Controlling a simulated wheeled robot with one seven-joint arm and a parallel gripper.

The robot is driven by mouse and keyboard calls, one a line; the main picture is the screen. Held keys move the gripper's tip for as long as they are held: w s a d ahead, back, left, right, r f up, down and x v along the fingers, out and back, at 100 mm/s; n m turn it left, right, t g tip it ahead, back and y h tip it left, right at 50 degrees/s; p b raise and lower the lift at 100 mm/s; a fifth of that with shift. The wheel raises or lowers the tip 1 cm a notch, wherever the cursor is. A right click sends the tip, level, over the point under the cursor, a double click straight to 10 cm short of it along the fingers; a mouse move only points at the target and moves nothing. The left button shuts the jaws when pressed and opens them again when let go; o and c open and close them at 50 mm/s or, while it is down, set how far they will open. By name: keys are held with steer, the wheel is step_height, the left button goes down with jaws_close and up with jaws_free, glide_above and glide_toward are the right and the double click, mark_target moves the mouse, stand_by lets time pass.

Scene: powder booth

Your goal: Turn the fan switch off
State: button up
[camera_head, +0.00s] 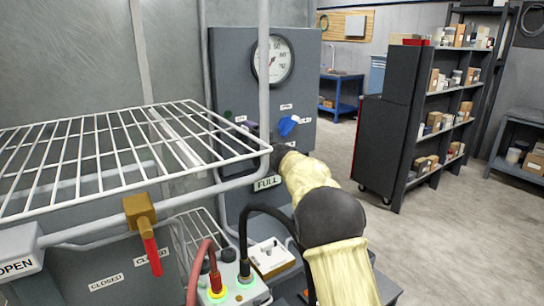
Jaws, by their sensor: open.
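A grey panel (236,65) stands ahead with a round gauge (272,60) at its top. Below the gauge are a blue knob or lever (289,125) and smaller controls with labels too small to read. I cannot tell which control is the fan switch. A white switch plate (270,254) lies low in front, its label also unreadable. My gripper (278,152) is at the end of my cream-covered arm, just below the blue knob in the picture. It looks small and dark, its fingers partly hidden behind the white rack post; contact with the panel cannot be judged.
A white wire rack (110,160) fills the left, its post crossing the panel. A brass valve with red handle (147,235) hangs at its front. A red hose (195,262) and a black hose (262,212) rise from a box below. Open floor lies right, before dark shelves (400,130).

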steer(key=b+v, duration=0.3)
steer(key=v, duration=1.2)
steer(key=shift+s+d, duration=0.2)
steer(key=shift+d+f, duration=0.1)
steer(key=shift+f, duration=0.05)
steer(key=s+d+f+m+g+h, duration=0.2)
steer(key=s+d+f+m+h, duration=0.35)
steer(key=f+m, duration=0.25)
steer(key=s+d+f+m+g+h, duration=0.2)
steer(key=s+d+f+m+h, duration=0.25)
steer(key=d+f+m, duration=0.3)
steer(key=s+d+f+m+g, duration=0.1)
steer(key=s+f+m+g, duration=0.5)
steer(key=s, duration=0.6)
steer(key=s+f+m+g, duration=0.25)
steer(key=s+f, duration=0.45)
steer(key=s, duration=0.4)
step_height(320, 180, up, 18)
steer(key=m+p, duration=0.1)
steer(key=p, duration=1.7)
steer(key=shift+s, duration=0.25)
